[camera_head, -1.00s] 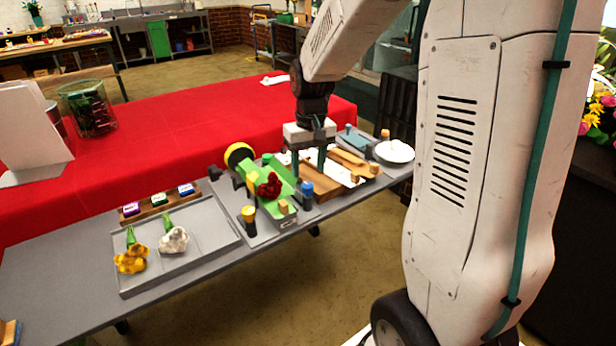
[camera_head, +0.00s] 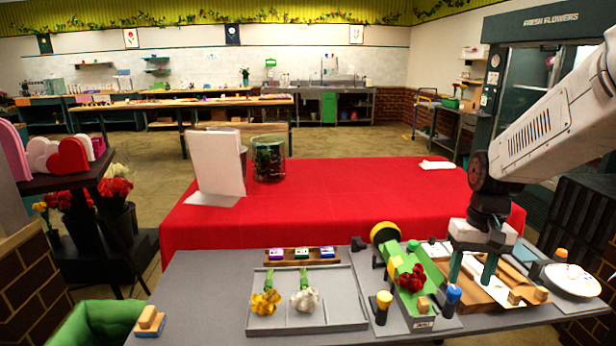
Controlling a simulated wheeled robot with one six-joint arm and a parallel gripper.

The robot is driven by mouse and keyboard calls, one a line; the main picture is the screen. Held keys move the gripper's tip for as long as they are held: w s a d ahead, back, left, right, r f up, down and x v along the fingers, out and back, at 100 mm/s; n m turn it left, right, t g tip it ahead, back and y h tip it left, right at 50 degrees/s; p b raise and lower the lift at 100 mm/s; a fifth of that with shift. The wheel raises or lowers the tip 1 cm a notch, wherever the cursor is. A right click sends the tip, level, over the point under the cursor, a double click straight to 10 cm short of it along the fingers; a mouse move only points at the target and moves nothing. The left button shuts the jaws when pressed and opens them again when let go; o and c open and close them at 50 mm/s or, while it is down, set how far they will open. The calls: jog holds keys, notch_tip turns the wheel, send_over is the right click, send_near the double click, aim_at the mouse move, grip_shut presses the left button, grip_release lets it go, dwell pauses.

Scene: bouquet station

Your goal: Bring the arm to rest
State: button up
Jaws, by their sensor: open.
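My gripper (camera_head: 472,272) hangs from my white arm (camera_head: 565,125) at the right, pointing down over the grey bench (camera_head: 210,300). Its two green fingers are apart, with nothing seen held between them. The fingers are just right of a green fixture (camera_head: 422,322) that carries a dark red flower (camera_head: 411,279). They are over or beside a pale and wooden board (camera_head: 480,295); I cannot tell whether the tips touch it.
A grey tray (camera_head: 340,322) holds a yellow flower (camera_head: 265,303) and a white flower (camera_head: 305,299). A white plate (camera_head: 572,281) lies at the far right. Behind, the red table (camera_head: 350,200) bears a white folded card (camera_head: 217,162) and a glass vase (camera_head: 268,160).

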jog(key=s+a+r, duration=0.3)
jog(key=s, duration=0.4)
jog(key=s+a+r+n+t, duration=0.1)
jog(key=s+a+r, duration=0.2)
jog(key=s, duration=0.4)
jog(key=s+a+r+n+t, duration=0.1)
jog(key=s+a+r, duration=0.2)
jog(key=s, duration=0.4)
jog(key=shift+a+h, duration=0.3)
dwell(0.4)
